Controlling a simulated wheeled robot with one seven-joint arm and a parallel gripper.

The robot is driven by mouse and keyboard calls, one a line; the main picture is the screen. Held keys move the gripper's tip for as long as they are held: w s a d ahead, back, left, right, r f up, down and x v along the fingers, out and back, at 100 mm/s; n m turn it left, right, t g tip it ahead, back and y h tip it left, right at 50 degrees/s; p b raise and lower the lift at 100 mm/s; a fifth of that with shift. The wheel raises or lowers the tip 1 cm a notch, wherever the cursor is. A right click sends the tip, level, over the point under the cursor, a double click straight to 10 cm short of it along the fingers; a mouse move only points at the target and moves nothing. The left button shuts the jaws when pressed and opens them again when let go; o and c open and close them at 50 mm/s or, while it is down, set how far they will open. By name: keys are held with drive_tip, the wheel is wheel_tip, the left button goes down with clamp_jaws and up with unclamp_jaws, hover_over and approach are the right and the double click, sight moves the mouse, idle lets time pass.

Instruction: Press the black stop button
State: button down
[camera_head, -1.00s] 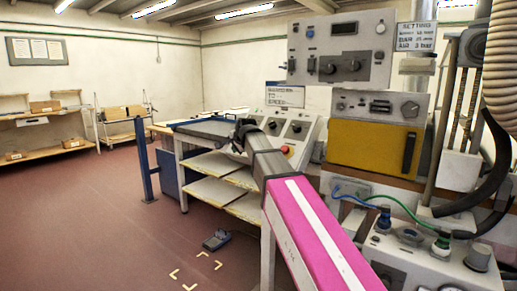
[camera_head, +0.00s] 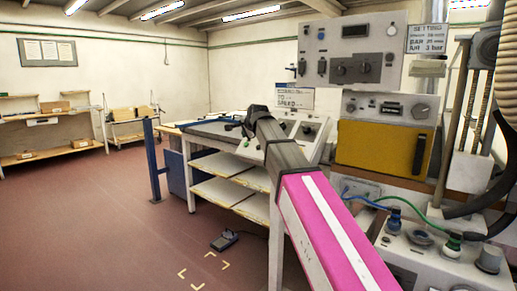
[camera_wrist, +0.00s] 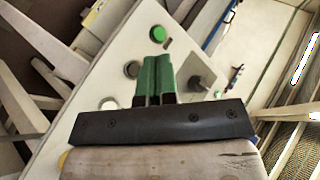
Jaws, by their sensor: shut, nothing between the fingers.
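The pale sloped control panel (camera_head: 312,131) stands at the right end of the bench in the head view, partly covered by my arm. In the wrist view the panel (camera_wrist: 100,75) lies below my gripper. I cannot tell for sure which one is the black stop button. My gripper (camera_wrist: 156,62) has its green fingers shut and empty, with the tips between the green and dark buttons in the picture. Contact with the panel cannot be told.
A grey box-like part (camera_wrist: 200,72) sticks up from the panel right of the fingers. A yellow-fronted machine (camera_head: 375,148) and a unit with blue and green hoses (camera_head: 425,255) stand to the right. A pedal (camera_head: 224,241) lies on the floor. The floor at left is clear.

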drive_tip(key=shift+w+d+f, duration=0.6)
drive_tip(key=shift+w+f, duration=0.15)
drive_tip(key=shift+f, duration=0.2)
drive_tip(key=shift+w+d+f, duration=0.55)
drive_tip(key=shift+w+f, duration=0.2)
drive_tip(key=shift+f, duration=0.2)
drive_tip(key=shift+w+d+f, duration=0.6)
drive_tip(key=shift+w+f, duration=0.15)
drive_tip(key=shift+f, duration=0.2)
drive_tip(key=shift+w+d+f, duration=0.15)
drive_tip(key=shift+w+f, duration=0.1)
drive_tip(key=shift+f, duration=0.05)
drive_tip(key=shift+w+d+f, duration=0.2)
drive_tip(key=shift+f, duration=0.05)
idle(1.0)
drive_tip(key=shift+s+r, duration=0.1)
drive_tip(key=shift+s+a+r, duration=0.35)
drive_tip(key=shift+r, duration=0.15)
drive_tip(key=shift+s+a+r, duration=0.55)
drive_tip(key=shift+s+r, duration=0.15)
drive_tip(key=shift+r, duration=0.2)
drive_tip(key=shift+s+a+r, duration=0.55)
drive_tip(key=shift+s+r, duration=0.15)
drive_tip(key=shift+r, duration=0.15)
